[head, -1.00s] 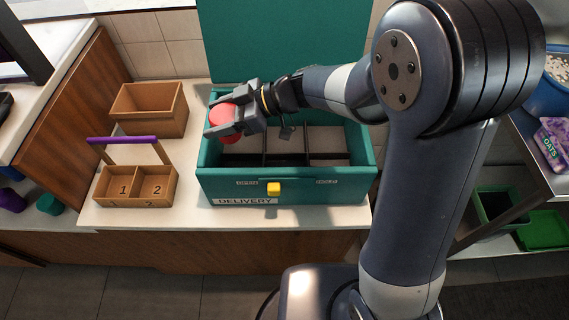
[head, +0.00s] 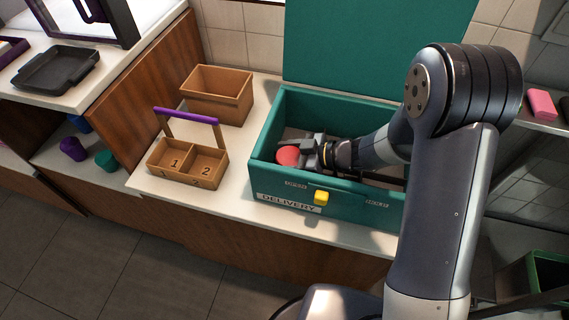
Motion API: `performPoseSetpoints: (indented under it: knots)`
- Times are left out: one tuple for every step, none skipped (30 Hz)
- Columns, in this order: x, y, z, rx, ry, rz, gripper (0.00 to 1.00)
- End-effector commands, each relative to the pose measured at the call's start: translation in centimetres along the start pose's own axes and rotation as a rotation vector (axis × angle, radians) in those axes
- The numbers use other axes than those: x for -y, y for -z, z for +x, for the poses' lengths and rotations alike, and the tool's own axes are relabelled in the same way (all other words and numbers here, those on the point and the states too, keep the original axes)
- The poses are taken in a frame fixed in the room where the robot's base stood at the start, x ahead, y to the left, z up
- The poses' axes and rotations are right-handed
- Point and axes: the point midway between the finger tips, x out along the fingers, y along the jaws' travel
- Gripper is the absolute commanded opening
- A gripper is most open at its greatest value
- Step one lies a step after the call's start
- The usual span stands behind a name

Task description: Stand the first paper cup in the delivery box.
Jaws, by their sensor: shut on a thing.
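The delivery box (head: 265,185) is a teal box with its lid raised, a DELIVERY label and a yellow latch (head: 321,197) on its front. My gripper (head: 298,152) is down inside the box's left part, shut on a red paper cup (head: 287,156). Only the cup's round red top shows well. The box's front wall hides its lower part, so I cannot tell whether it touches the box floor. My arm covers the box's right side and most of its dividers.
A wooden carrier (head: 187,182) with compartments 1 and 2 and a purple handle stands left of the box, empty. An open wooden bin (head: 243,97) is behind it. Purple and teal cups (head: 73,149) sit on a lower shelf. A dark tray (head: 56,72) lies at the upper left.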

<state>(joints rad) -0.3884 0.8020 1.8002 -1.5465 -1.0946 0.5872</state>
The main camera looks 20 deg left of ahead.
Motion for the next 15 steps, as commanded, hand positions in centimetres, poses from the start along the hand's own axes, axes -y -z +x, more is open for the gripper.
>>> performPoseSetpoints:
  knots:
    - [0.0,-0.7,0.3,0.001,0.001,0.004,0.37]
    - [0.1,-1.1,0.4,0.001,0.002,0.005,0.37]
    - [0.0,-1.5,0.6,0.001,0.002,0.004,0.37]
    - [0.0,-1.9,0.8,0.001,0.002,0.005,0.37]
    - [0.0,-2.3,0.9,0.001,0.001,0.006,0.37]
    - [0.0,-2.7,1.1,0.000,0.001,0.004,0.37]
    - [0.0,-2.9,1.2,0.000,0.001,0.004,0.37]
    - [0.0,-3.1,1.3,0.000,0.001,0.003,0.37]
    - [0.0,-3.1,1.3,0.000,0.001,0.002,0.37]
    - [0.0,-3.1,1.3,0.000,0.001,0.001,0.37]
    - [0.0,-3.1,1.3,0.000,0.000,0.001,0.37]
    - [0.0,-3.1,1.3,0.000,0.000,0.001,0.37]
    - [0.0,-3.1,1.3,0.000,0.000,0.001,0.37]
    - [0.0,-3.0,1.3,0.000,0.000,0.001,0.37]
    - [0.0,-3.1,1.3,0.000,0.000,0.001,0.37]
